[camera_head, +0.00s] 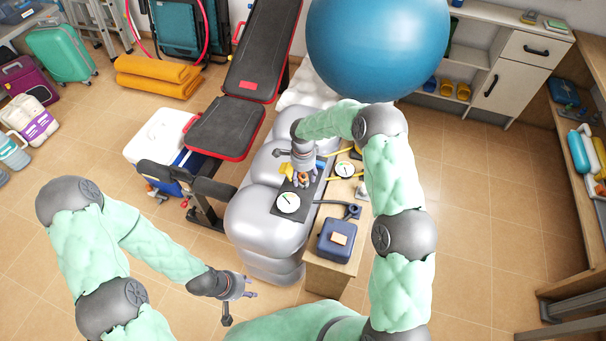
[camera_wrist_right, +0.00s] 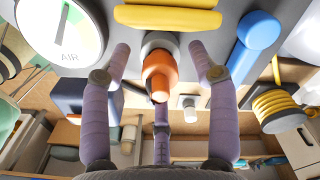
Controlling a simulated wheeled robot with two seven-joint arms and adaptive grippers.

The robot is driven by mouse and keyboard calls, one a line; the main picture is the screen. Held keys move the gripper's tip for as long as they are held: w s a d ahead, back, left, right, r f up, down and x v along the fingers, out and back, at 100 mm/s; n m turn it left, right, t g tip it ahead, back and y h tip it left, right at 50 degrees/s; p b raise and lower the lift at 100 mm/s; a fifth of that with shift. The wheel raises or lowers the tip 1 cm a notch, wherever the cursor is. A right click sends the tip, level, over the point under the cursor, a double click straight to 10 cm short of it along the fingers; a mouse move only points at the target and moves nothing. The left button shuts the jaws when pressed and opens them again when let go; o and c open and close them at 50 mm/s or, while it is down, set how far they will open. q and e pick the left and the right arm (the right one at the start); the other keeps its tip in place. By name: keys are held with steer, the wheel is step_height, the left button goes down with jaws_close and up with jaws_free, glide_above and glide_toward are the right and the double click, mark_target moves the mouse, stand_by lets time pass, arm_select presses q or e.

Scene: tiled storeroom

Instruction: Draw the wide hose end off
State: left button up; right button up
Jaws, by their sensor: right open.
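An orange fitting with a grey collar (camera_wrist_right: 160,72) stands out from a dark panel in the right wrist view. It may be the wide hose end, but I cannot tell for certain. My right gripper (camera_wrist_right: 160,85) is open, with purple fingers on both sides of the fitting and a third below it. Gaps show between the side fingers and the fitting. In the head view my right gripper (camera_head: 303,181) is over the dark panel (camera_head: 308,195) and largely hides the fitting. My left gripper (camera_head: 248,290) is low over the floor, away from the panel; its finger opening is too small to judge.
A round AIR gauge (camera_wrist_right: 62,30), a yellow bar (camera_wrist_right: 168,17) and a blue handle (camera_wrist_right: 254,42) surround the fitting. The right floor is clear.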

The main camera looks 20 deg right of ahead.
jaws_close()
steer(key=shift+r, duration=0.15)
steer(key=shift+r+p, duration=1.05)
steer(key=shift+r, duration=1.2)
